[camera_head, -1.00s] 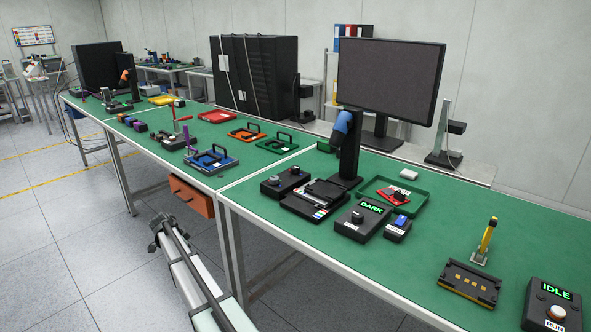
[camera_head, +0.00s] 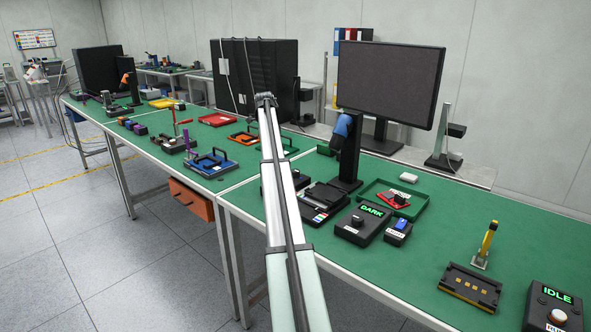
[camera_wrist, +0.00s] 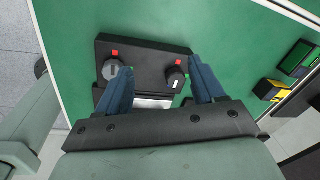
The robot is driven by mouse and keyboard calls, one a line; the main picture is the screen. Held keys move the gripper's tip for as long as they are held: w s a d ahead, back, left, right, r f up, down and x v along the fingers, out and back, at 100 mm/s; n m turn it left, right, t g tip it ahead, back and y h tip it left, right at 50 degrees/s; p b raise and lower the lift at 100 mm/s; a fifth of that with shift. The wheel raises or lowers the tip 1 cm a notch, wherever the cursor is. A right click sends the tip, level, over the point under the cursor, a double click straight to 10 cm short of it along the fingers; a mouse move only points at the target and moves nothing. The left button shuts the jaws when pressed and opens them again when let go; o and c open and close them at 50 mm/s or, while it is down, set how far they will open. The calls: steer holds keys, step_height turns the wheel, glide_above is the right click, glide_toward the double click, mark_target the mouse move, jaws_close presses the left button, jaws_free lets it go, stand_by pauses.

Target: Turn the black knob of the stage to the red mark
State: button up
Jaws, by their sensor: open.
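In the wrist view a black box (camera_wrist: 146,50) on the green table carries two knobs. The black knob (camera_wrist: 174,78) is on the right, with a white line pointing down in the picture. A red mark (camera_wrist: 179,62) is just above it, apart from the line. A grey knob (camera_wrist: 112,71) is on the left, with another red mark (camera_wrist: 115,52) above it. My gripper (camera_wrist: 163,67) is open, its blue fingers over the box, the black knob between them in the picture. I cannot tell its height or any contact. In the head view my arm largely hides the box (camera_head: 266,184).
A black slide-like unit (camera_head: 322,197) under a microscope column (camera_head: 347,160) stands right of my arm. The DARK box (camera_head: 362,224), a blue-topped box (camera_head: 398,232) and a green tray (camera_head: 421,211) are farther right.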

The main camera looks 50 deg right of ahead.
step_height(320, 180, up, 4)
steer(key=m+y, duration=0.1)
steer(key=y, duration=0.1)
glide_above(296, 171)
steer(key=f, duration=1.3)
steer(key=shift+w+d+f, duration=0.1)
steer(key=shift+w+f, duration=0.1)
steer(key=shift+c, duration=0.4)
steer(key=c, duration=1)
